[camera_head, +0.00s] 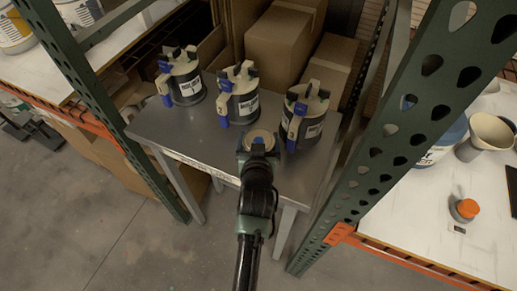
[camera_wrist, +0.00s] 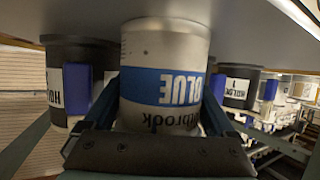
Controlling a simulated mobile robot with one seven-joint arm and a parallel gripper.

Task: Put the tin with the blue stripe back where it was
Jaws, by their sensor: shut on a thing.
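The tin with the blue stripe (camera_wrist: 165,80) fills the middle of the wrist view, upside down in that picture, with "BLUE" on its band. My gripper (camera_wrist: 161,112) is shut on it, one finger on each side. In the head view the tin's round tan top (camera_head: 259,137) shows at the end of my gripper (camera_head: 258,148). It is over the front part of the grey metal table (camera_head: 160,128), in front of the gap between the middle and right holders. I cannot tell whether its base touches the table.
Three dark-and-white holders with blue clips stand on the table: left (camera_head: 187,84), middle (camera_head: 243,103) and right (camera_head: 311,128). Green rack posts (camera_head: 392,130) flank the table. Cardboard boxes (camera_head: 280,45) are behind. The table's front left is clear.

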